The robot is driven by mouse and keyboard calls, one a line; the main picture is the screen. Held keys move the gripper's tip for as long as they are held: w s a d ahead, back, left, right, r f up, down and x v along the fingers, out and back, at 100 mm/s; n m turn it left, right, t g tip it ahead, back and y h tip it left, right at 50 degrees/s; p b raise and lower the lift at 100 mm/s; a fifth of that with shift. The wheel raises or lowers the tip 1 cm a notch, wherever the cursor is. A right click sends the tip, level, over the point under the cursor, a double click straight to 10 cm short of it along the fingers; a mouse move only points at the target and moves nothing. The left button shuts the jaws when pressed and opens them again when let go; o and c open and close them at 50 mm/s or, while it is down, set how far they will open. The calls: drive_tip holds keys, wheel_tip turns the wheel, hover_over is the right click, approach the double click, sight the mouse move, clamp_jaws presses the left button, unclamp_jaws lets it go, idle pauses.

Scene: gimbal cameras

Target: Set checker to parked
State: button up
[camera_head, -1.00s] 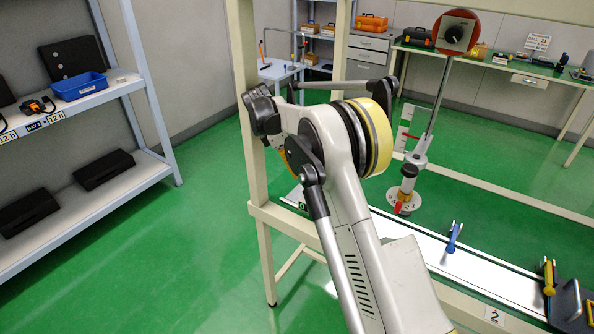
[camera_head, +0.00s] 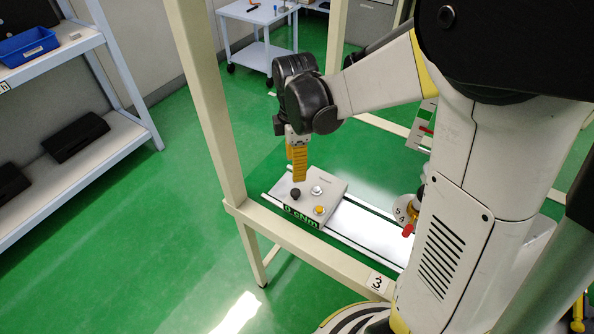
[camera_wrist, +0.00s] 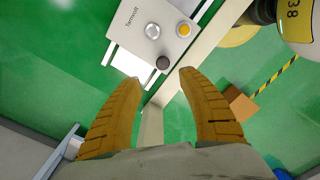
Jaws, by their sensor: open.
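A light grey box (camera_head: 335,188) sits on the white rail near its left end; I take it as the checker, though no such name is legible. It carries a black knob (camera_head: 295,193), a silver dial (camera_head: 316,190) and a yellow button (camera_head: 319,210). My gripper (camera_head: 299,176) points down just above the box's black knob side. In the wrist view my gripper (camera_wrist: 159,80) is open and empty, its yellow fingers spread wide. The black knob (camera_wrist: 163,62) shows between and just beyond the fingertips. The dial's setting is too small to read.
A cream post (camera_head: 205,100) and crossbar (camera_head: 290,240) of the bench frame stand close left of and before the box. A numbered disc with a red handle (camera_head: 407,230) stands farther right on the rail. A shelf with a blue bin (camera_head: 25,45) is at far left.

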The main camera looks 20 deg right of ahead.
sight(295, 191)
drive_tip(key=shift+s+a+f, duration=0.1)
drive_tip(key=shift+s+f, duration=0.05)
drive_tip(key=shift+f, duration=0.3)
wheel_tip(295, 191, down, 10)
drive_tip(key=b, duration=0.4)
drive_tip(key=shift+s+a+r, duration=0.1)
drive_tip(key=shift+s+r, duration=0.05)
clamp_jaws()
